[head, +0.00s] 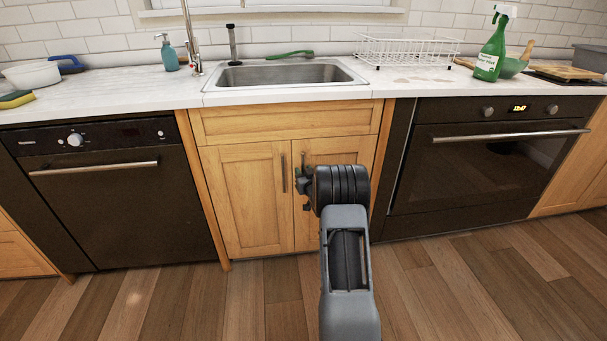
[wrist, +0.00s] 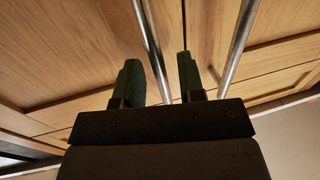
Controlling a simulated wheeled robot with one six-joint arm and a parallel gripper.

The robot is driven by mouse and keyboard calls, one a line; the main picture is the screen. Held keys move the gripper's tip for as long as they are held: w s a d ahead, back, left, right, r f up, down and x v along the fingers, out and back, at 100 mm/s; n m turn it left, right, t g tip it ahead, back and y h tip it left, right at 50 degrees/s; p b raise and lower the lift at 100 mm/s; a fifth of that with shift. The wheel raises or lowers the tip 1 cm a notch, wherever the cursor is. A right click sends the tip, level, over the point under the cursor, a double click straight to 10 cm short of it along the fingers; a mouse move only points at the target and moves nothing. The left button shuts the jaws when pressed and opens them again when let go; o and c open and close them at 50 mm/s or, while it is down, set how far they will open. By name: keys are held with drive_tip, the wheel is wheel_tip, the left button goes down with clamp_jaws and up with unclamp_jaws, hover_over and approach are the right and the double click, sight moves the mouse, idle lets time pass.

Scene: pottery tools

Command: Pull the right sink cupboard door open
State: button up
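The right sink cupboard door (head: 340,145) is light wood and appears shut, flush with the left door (head: 246,200). Its upright metal handle (head: 303,158) shows only at the top; my gripper hides the rest. My gripper (head: 302,181) is at this handle, with my arm covering much of the door. In the wrist view, my gripper (wrist: 158,62) is open, with one metal bar (wrist: 150,40) running between its two dark fingers. A second bar (wrist: 238,45) lies outside the right-hand finger. I cannot tell whether the fingers touch the bar.
The left door's handle (head: 283,173) is close beside my gripper. A dark dishwasher (head: 120,210) stands to the left and a black oven (head: 480,175) to the right. The sink (head: 280,75) is above. The wooden floor (head: 440,290) before the cupboard is clear.

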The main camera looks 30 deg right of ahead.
drive_tip(key=shift+w+d, duration=0.1)
drive_tip(key=shift+w, duration=0.3)
clamp_jaws()
idle(0.4)
